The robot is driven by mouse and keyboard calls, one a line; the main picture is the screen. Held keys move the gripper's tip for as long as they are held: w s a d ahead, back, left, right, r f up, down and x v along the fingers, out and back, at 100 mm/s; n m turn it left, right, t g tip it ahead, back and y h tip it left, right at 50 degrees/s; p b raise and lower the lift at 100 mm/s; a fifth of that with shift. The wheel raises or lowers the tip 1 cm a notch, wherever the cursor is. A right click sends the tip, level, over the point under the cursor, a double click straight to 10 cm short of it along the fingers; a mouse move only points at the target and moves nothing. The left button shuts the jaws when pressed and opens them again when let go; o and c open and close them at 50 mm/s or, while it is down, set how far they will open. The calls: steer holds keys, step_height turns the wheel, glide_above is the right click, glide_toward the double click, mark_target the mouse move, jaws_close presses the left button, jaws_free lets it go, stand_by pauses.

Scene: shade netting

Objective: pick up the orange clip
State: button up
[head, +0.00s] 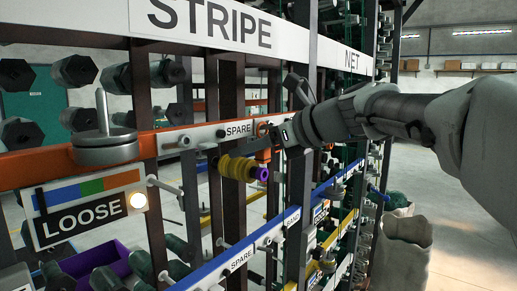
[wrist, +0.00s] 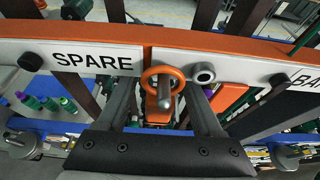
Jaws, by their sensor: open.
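The orange clip (wrist: 152,101) hangs by its ring on a short grey peg on the rail, just right of the SPARE label. In the head view the orange clip (head: 263,155) shows small beside my gripper (head: 279,136). In the wrist view my gripper (wrist: 162,92) is open, with one finger on each side of the clip. Gaps show between the fingers and the ring. The clip's lower part is partly hidden behind the peg and the gripper body.
The orange rail (wrist: 225,42) carries white label strips and a second round peg (wrist: 203,73) close to the right finger. Dark upright posts and a lower blue rail (head: 213,269) stand close by.

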steer(key=shift+c, duration=0.3)
jaws_close()
stand_by(0.3)
steer(key=s+d+r, duration=0.1)
steer(key=s+d, duration=1)
steer(key=d, duration=0.3)
steer(key=shift+r+b, duration=0.2)
steer(key=shift+b, duration=0.15)
steer(key=shift+r, duration=0.15)
steer(key=shift+s+d, duration=0.1)
steer(key=shift+d, duration=0.05)
